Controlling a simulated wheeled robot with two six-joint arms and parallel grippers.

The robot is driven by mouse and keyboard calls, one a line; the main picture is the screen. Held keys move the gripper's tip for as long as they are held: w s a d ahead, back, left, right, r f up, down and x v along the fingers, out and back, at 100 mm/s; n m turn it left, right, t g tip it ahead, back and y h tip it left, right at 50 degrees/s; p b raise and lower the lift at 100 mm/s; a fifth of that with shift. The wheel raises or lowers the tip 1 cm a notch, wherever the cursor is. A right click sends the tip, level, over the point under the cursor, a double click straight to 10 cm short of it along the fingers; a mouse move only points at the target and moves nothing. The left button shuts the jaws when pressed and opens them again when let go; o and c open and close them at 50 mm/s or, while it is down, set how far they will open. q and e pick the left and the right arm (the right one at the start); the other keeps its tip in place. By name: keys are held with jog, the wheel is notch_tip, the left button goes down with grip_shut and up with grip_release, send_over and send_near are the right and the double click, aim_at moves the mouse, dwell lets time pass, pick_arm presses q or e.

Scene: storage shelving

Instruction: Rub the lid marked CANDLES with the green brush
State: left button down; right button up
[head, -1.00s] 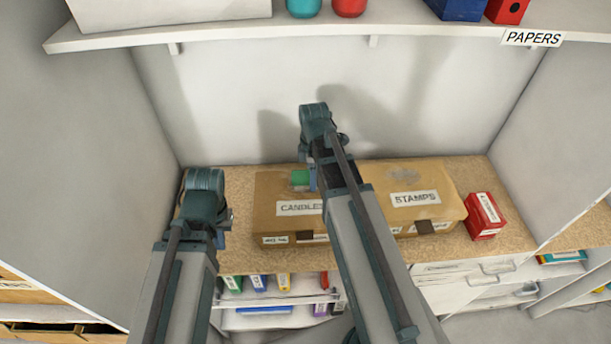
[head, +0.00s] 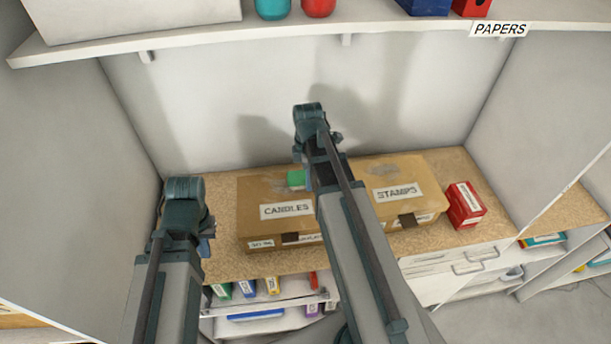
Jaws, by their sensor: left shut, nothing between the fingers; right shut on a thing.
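The box with the lid marked CANDLES (head: 262,192) sits on the cork-coloured counter, its label facing me. The green brush (head: 296,178) shows as a small green block at the far right part of that lid, partly hidden by my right arm. My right gripper (head: 305,182) is shut on the brush and over the lid; its fingertips are mostly hidden behind the arm. Whether the brush touches the lid I cannot tell for sure. My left gripper (head: 206,240) is shut and empty, left of the CANDLES box.
A box marked STAMPS (head: 425,178) stands to the right of the CANDLES box, with a greyish smudge on its lid. A red box (head: 466,204) is further right. A shelf (head: 200,42) with a PAPERS label overhangs the back. The counter (head: 220,262) has a bare strip in front.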

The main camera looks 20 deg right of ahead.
aim_at(293, 175)
jog(key=shift+w+a+r, duration=0.1)
jog(key=shift+w+a, duration=0.2)
jog(key=shift+a, duration=0.65)
jog(key=shift+w+a, duration=0.25)
jog(key=shift+a, duration=0.7)
jog(key=shift+w+a, duration=0.25)
jog(key=shift+a, duration=0.7)
jog(key=shift+w+a, duration=0.25)
jog(key=shift+a, duration=0.65)
